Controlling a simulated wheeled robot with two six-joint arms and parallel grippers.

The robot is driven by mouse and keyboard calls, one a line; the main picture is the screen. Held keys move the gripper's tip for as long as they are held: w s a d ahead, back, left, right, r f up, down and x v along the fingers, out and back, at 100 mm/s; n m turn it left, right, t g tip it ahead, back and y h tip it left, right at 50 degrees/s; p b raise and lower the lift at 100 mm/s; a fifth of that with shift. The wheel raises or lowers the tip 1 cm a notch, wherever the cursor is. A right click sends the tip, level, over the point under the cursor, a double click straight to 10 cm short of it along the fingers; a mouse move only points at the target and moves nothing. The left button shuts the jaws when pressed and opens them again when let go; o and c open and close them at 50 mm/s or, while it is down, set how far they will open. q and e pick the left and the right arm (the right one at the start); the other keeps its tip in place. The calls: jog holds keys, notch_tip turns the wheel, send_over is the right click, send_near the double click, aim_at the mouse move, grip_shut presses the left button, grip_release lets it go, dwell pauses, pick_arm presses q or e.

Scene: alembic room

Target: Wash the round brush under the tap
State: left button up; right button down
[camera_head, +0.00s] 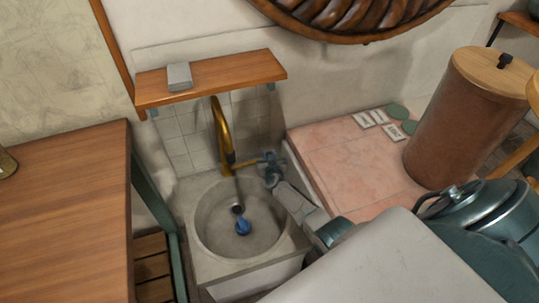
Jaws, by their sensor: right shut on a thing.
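The brass tap (221,135) rises in a curve behind the round grey sink (208,235). A short brass side piece, seemingly the tap's lever, reaches right from the tap's foot to my right gripper (270,166). That gripper is shut, seemingly on this lever, though its fingertips are small and hard to make out. A small blue thing with a rounded end, probably the round brush (243,228), lies in the basin just in front of the dark drain, apart from the gripper. I cannot tell whether water runs. My left gripper is not in view.
A wooden shelf (225,77) with a grey block (179,76) hangs over the tap. A wooden table (60,220) stands at left. A pink slab (340,165) with small cards and green discs lies at right, beside a brown barrel (465,120). My right arm covers the lower right.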

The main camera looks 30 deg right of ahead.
jog(key=c, duration=1.2)
grip_release()
jog(key=shift+c, duration=0.2)
jog(key=shift+s+a+r+p, duration=0.2)
jog(key=shift+s+p, duration=0.15)
jog(key=shift+p, duration=0.05)
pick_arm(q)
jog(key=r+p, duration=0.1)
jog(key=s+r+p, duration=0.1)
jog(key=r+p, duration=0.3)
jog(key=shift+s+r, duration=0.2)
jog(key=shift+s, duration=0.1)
pick_arm(e)
jog(key=v, duration=0.9)
jog(key=shift+s+a, duration=0.2)
jog(key=shift+s, duration=0.2)
